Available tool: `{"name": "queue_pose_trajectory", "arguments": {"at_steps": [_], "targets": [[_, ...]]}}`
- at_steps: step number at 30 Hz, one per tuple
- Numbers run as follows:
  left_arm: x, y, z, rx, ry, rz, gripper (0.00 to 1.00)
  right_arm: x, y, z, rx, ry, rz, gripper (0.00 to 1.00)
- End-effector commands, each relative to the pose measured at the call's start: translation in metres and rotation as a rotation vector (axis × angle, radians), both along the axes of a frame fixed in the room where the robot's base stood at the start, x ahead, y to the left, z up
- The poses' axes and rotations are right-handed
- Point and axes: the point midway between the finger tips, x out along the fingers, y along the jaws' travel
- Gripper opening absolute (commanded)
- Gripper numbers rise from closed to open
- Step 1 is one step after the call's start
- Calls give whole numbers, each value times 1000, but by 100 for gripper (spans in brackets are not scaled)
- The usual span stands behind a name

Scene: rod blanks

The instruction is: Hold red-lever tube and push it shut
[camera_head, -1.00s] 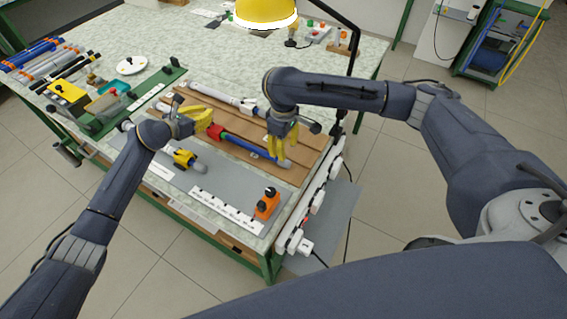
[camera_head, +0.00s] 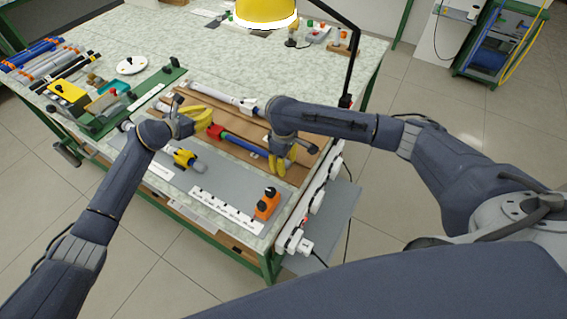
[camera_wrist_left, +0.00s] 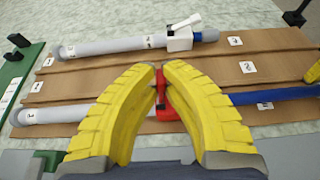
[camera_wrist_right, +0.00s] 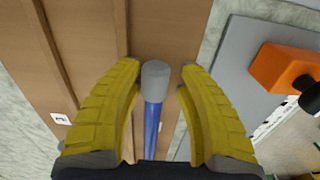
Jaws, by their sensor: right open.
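The red-lever tube lies on the brown board, with a red valve (camera_head: 214,131) and a blue rod (camera_head: 240,143). The valve (camera_wrist_left: 167,108) and blue rod (camera_wrist_left: 275,95) also show in the left wrist view. My left gripper (camera_wrist_left: 161,68) has its fingertips almost together, over the valve. Red shows at the narrow gap; I cannot tell whether the lever is between the tips or behind them. My right gripper (camera_wrist_right: 157,78) is open, its fingers on either side of the rod's grey end (camera_wrist_right: 155,80), with gaps on both sides.
A second grey tube with a white valve (camera_wrist_left: 180,38) lies farther back on the board (camera_wrist_left: 60,85). A yellow-collared piece (camera_head: 184,158) and an orange block with a black knob (camera_head: 267,205) are on the grey mat (camera_head: 215,180). A black lamp post stands behind my right arm.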

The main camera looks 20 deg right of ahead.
Motion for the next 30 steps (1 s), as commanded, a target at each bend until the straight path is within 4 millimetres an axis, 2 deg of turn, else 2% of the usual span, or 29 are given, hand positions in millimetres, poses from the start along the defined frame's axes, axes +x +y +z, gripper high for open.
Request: {"name": "queue_pose_trajectory", "arguments": {"at_steps": [4,14,24,30], "targets": [[-1,0,-2,2,3,-1,0,0,0,0,0,0,0,39],[-1,0,-2,2,4,0,0,0,0,0,0,0,0,0],[-1,0,-2,1,4,-1,0,2,2,0,1,-1,0,0],[-1,0,-2,1,4,-1,0,23,20,1,2,-1,1,0]]}}
